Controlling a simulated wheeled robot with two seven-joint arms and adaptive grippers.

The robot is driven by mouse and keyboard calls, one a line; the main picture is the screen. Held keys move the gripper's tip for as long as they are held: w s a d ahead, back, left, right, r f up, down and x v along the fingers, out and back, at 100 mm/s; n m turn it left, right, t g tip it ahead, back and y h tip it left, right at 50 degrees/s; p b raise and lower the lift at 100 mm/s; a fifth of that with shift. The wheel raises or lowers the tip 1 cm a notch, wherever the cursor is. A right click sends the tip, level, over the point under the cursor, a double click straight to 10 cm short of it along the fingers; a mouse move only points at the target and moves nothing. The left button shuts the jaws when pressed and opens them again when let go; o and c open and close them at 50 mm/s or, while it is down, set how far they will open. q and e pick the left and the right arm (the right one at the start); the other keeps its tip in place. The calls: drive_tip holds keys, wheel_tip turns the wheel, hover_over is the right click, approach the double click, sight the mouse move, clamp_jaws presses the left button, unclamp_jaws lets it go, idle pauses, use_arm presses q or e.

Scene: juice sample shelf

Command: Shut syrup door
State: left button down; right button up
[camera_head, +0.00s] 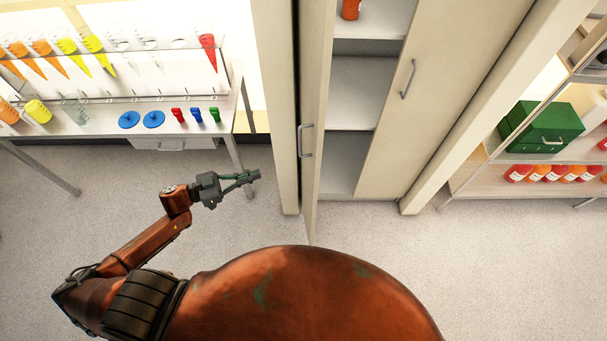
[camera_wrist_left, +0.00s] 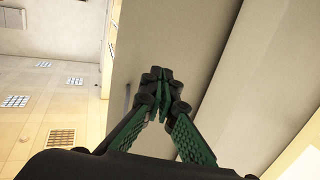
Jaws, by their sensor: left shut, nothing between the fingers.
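A tall beige cabinet stands in the middle of the head view. Its left door (camera_head: 317,120) stands open, swung outward and seen almost edge-on, with a metal handle (camera_head: 306,141) on its left face. The right door (camera_head: 432,75) is closed and has its own handle (camera_head: 408,79). My left gripper (camera_head: 255,175) is shut and empty, left of the open door and apart from it in the head view. In the left wrist view the closed fingertips (camera_wrist_left: 160,75) point toward a large beige panel; I cannot tell which panel. My right gripper is not in view.
Cabinet shelves (camera_head: 358,90) show behind the open door, with an orange bottle (camera_head: 351,9) on top. A table (camera_head: 120,95) with colored cones and small items stands left. A rack with a green box (camera_head: 541,127) and several bottles stands right. The floor (camera_head: 480,260) is clear.

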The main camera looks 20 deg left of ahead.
sight(313, 172)
use_arm(q)
drive_tip(key=s+d+r+m+g+h, duration=0.2)
drive_tip(key=s+d+r+g, duration=0.1)
drive_tip(key=d+r, duration=0.1)
drive_tip(key=shift+t, duration=0.3)
drive_tip(key=x, duration=1.3)
drive_tip(key=shift+w+d, duration=0.15)
drive_tip(key=shift+d, duration=0.1)
